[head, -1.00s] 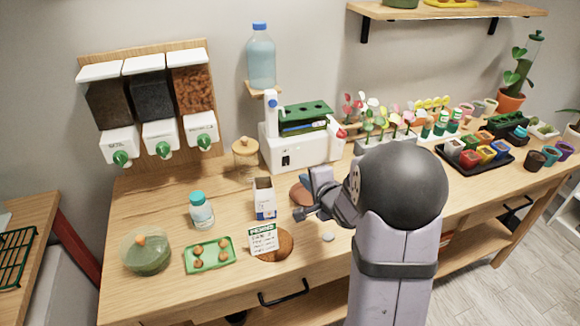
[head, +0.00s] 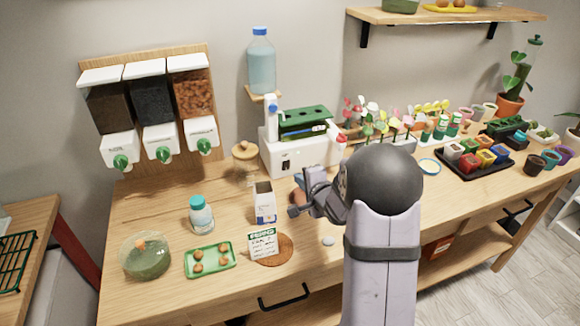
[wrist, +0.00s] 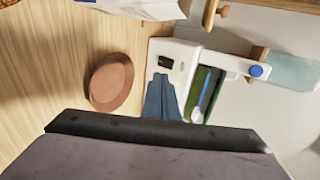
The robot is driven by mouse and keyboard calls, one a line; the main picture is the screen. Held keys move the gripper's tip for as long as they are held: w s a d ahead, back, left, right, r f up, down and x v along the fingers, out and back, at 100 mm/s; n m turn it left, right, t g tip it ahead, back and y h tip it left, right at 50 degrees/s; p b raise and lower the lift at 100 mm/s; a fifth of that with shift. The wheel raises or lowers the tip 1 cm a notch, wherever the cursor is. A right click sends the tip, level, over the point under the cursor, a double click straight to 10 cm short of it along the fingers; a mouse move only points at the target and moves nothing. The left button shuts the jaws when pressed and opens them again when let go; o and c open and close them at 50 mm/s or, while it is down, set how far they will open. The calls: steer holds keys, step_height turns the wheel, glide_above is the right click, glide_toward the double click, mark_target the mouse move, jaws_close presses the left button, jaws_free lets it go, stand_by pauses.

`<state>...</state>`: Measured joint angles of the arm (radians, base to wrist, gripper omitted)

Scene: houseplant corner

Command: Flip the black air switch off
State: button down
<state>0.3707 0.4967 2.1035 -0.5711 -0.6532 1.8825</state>
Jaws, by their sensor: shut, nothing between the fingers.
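The black air switch (head: 286,165) sits on the front of the white machine (head: 310,157) at the back of the bench. In the wrist view, the switch (wrist: 165,62) is a small dark rectangle on the white face. My gripper (head: 299,178) is in front of and below the machine in the head view. In the wrist view, its blue fingers (wrist: 160,80) are together and empty, pointing toward the machine with their tips just below the switch in the picture. Whether they touch the machine cannot be told.
A brown saucer (wrist: 111,82) lies on the bench beside the fingers. A white carton (head: 264,205) stands left of my gripper, and a lidded jar (head: 245,165) left of the machine. A water bottle (head: 261,62) stands on a small shelf above. Model flowers (head: 375,128) are to the right.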

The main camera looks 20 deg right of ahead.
steer(key=p, duration=0.2)
glide_toward(286, 162)
steer(key=w+f, duration=0.3)
steer(key=shift+w+f, duration=0.3)
steer(key=shift+w, duration=0.95)
steer(key=shift+r, duration=0.1)
steer(key=shift+w+r+p, duration=0.2)
steer(key=shift+p, duration=0.25)
steer(key=shift+w+f, duration=0.15)
steer(key=shift+r+p, duration=0.3)
steer(key=shift+r+p, duration=0.6)
steer(key=shift+p, duration=0.1)
